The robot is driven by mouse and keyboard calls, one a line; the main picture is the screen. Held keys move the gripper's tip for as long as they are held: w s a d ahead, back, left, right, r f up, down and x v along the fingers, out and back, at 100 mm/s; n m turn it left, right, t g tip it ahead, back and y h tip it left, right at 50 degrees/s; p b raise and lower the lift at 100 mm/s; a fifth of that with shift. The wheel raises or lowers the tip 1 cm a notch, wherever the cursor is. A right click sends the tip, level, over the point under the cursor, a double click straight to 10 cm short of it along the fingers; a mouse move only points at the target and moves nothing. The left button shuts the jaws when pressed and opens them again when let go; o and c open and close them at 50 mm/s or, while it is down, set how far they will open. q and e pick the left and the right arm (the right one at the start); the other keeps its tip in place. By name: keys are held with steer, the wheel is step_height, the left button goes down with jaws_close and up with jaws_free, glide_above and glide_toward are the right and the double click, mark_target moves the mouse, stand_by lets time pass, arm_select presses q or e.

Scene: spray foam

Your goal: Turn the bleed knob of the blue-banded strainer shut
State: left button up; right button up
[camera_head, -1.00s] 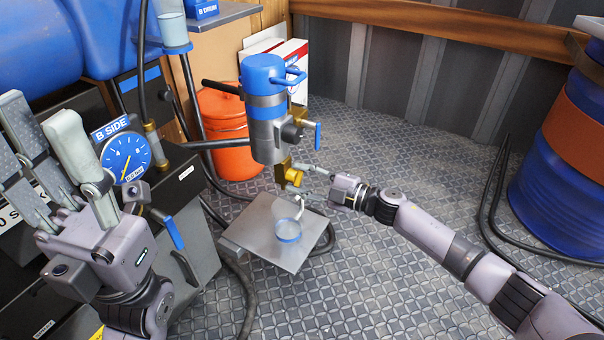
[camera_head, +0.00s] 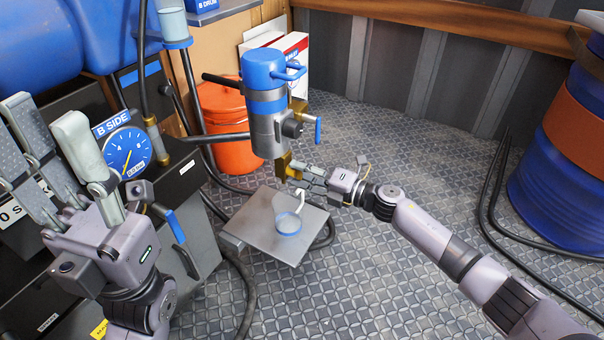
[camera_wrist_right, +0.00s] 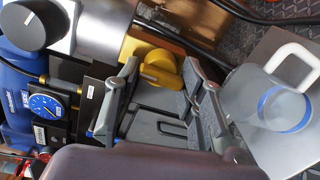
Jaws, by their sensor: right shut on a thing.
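The blue-banded strainer (camera_head: 268,135) is a grey cylinder with a blue cap and blue band, standing upright at the centre of the head view. Its yellow bleed knob (camera_head: 284,166) is at the bottom; in the right wrist view the knob (camera_wrist_right: 158,65) shows at the fingertips.
A clear cup (camera_head: 288,222) with a blue band and white handle stands on a metal plate (camera_head: 257,238) below the knob. A blue-handled lever (camera_head: 317,130) sticks out from the strainer's right side. An orange bucket (camera_head: 222,130) is behind. Hoses cross the floor.

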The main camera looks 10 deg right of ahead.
stand_by(0.5)
steer(key=o, duration=0.9)
steer(key=shift+o, duration=0.2)
steer(key=shift+s+d, duration=0.1)
steer(key=shift+d, duration=0.05)
steer(key=v, duration=1.1)
steer(key=shift+s+d, duration=0.2)
steer(key=shift+d, duration=0.1)
steer(key=shift+f, duration=0.1)
